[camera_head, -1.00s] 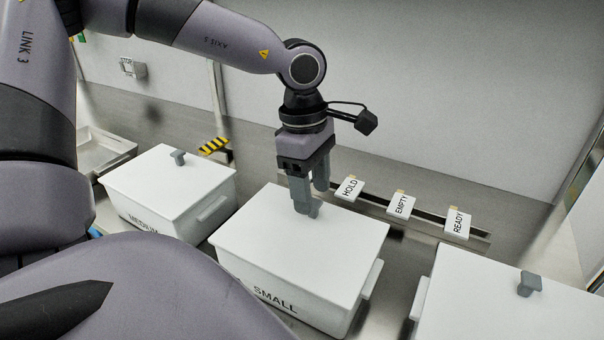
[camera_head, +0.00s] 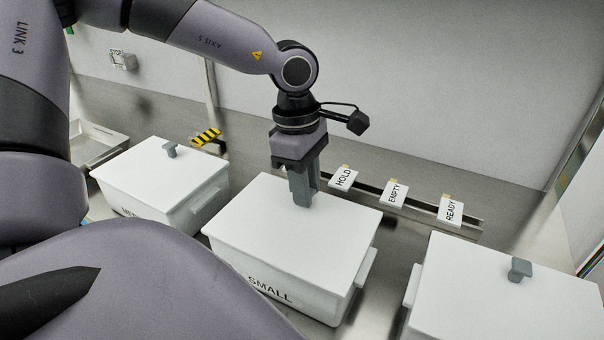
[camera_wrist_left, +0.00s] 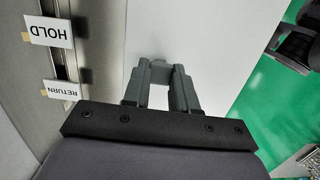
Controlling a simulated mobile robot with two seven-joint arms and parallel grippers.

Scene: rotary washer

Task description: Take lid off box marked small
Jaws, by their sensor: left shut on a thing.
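The white box marked SMALL (camera_head: 270,288) stands in the middle of the head view. Its flat white lid (camera_head: 310,238) lies on top of it, and I see no clear gap between lid and box. My left gripper (camera_head: 303,203) points down over the lid and is shut on the lid's grey knob, which the fingers mostly hide. In the left wrist view, the gripper fingers (camera_wrist_left: 160,75) close around the grey knob above the white lid (camera_wrist_left: 210,40). My right gripper is not in view.
A lidded box marked MEDIUM (camera_head: 160,185) stands at left, and another lidded box (camera_head: 500,300) at right. Tags HOLD (camera_head: 343,179), EMPTY (camera_head: 394,194) and READY (camera_head: 451,211) hang on a rail behind. A metal tray (camera_head: 95,150) is at far left.

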